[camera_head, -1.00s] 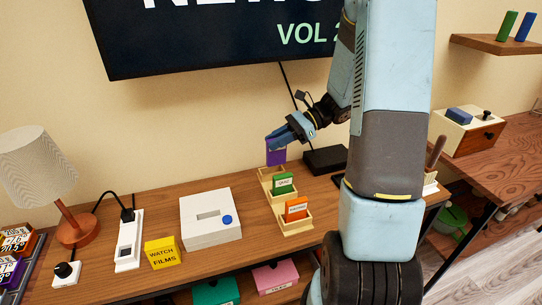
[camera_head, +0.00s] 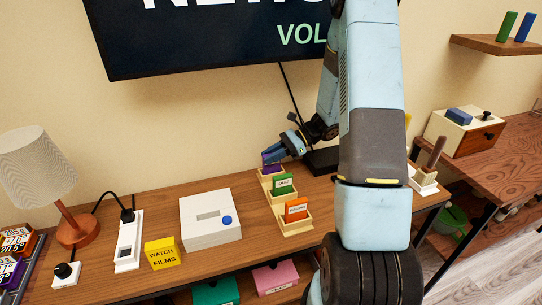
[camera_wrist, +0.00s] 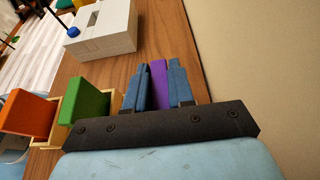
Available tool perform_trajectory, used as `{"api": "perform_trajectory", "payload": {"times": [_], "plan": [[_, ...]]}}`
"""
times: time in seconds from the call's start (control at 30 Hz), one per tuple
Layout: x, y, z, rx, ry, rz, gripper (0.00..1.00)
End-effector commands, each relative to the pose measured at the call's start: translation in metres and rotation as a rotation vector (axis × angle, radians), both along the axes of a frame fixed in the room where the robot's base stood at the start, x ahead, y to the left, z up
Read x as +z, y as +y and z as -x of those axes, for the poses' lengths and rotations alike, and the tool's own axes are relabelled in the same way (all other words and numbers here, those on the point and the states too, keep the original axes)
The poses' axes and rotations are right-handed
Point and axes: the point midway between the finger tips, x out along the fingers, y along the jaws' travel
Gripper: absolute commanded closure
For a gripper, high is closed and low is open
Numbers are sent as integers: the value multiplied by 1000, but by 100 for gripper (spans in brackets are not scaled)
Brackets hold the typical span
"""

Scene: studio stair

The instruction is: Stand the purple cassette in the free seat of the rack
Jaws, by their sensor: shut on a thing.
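The purple cassette (camera_head: 270,166) is upright between the fingers of my gripper (camera_head: 272,157), which is shut on it. It is at the back seat of the wooden rack (camera_head: 297,226), low down, with its lower part at the seat. I cannot tell whether it touches the bottom. In the wrist view the purple cassette (camera_wrist: 159,84) shows between the two blue fingers of my gripper (camera_wrist: 160,78). A green cassette (camera_head: 283,184) stands in the middle seat and an orange cassette (camera_head: 296,210) in the front seat.
A white box with a blue button (camera_head: 210,222) stands left of the rack. A black box (camera_head: 322,161) lies right behind the rack, and the wall is close behind.

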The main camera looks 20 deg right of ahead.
Motion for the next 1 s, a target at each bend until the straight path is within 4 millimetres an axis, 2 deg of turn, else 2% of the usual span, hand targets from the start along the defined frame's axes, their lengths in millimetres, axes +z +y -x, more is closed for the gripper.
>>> {"api": "perform_trajectory", "payload": {"times": [0.4,0.43,0.67,0.7,1.0], "plan": [[-5,0,0,0,0,0,100],[-5,0,0,0,0,1,76],[-4,1,0,1,-1,1,54],[-4,1,0,2,0,1,52],[-2,2,0,2,-1,1,52]]}}
